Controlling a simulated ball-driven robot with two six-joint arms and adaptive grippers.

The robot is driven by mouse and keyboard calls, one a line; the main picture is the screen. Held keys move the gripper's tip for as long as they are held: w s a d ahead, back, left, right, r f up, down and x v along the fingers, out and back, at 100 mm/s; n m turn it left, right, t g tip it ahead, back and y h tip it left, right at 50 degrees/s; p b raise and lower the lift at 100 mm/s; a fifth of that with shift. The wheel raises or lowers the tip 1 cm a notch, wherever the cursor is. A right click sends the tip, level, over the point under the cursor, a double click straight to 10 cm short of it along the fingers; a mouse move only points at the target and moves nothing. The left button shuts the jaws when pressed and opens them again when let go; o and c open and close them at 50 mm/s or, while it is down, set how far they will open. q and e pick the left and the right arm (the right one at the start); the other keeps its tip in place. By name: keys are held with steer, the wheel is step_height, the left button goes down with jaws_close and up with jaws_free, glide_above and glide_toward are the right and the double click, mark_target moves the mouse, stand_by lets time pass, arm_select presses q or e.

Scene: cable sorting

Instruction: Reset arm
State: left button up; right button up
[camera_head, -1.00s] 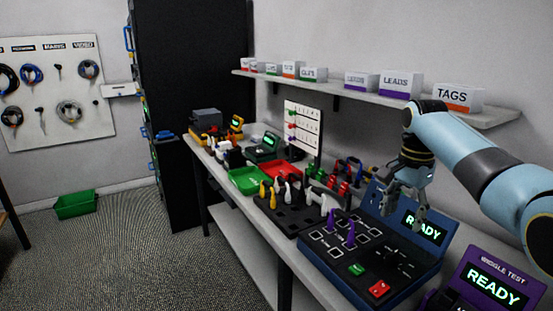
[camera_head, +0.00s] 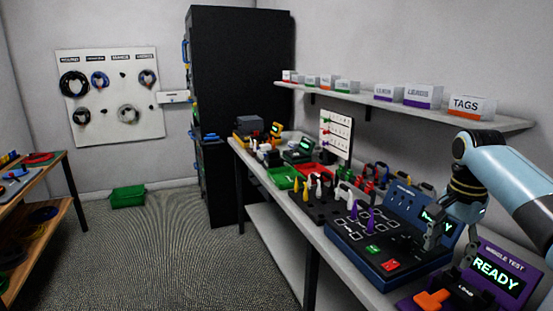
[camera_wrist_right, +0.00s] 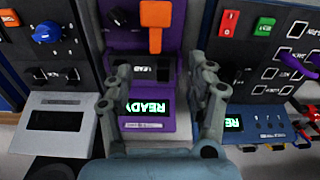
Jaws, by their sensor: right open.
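My right gripper (camera_head: 452,238) is at the right of the head view, in front of the READY screen of the blue test station (camera_head: 385,245). In the right wrist view the right gripper (camera_wrist_right: 165,85) is open, with its two fingers apart and nothing between them. Between and beyond the fingers is the purple wiggle-test station (camera_wrist_right: 180,30), with an orange handle (camera_wrist_right: 156,20) and a lit READY screen. That purple station also shows at the lower right of the head view (camera_head: 512,252). My left gripper does not show.
The bench holds purple plugs, a dark block of plugs (camera_head: 318,205), a green tray (camera_head: 283,177) and a red tray. A shelf (camera_head: 400,103) with labelled boxes hangs above. A tall black cabinet (camera_head: 240,80) stands at the far end. Open carpet lies left of the bench, before a wooden rack (camera_head: 45,218).

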steer(key=s+a+f+n+t, duration=0.15)
steer(key=s+f+n, duration=0.25)
steer(key=s, duration=0.4)
steer(key=s+a+f+n, duration=0.3)
steer(key=s, duration=0.5)
steer(key=s+a+r+n+t, duration=0.1)
steer(key=s+a+r+n, duration=0.15)
steer(key=s, duration=0.65)
steer(key=s+a+r+n+t, duration=0.1)
steer(key=s+r+n, duration=0.3)
steer(key=s, duration=0.4)
step_height(320, 180, down, 35)
steer(key=s+d+g+b, duration=0.2)
steer(key=b, duration=0.7)
arm_select(q)
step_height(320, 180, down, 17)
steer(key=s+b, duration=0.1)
steer(key=b, duration=0.7)
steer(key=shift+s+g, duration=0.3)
arm_select(e)
steer(key=s+f, duration=0.9)
steer(key=f, duration=0.3)
steer(key=s+d+f, duration=0.1)
steer(key=s+f, duration=0.9)
steer(key=f, duration=0.2)
steer(key=shift+f+g+h, duration=0.2)
steer(key=shift+g+h, duration=0.1)
steer(key=shift+g, duration=0.05)
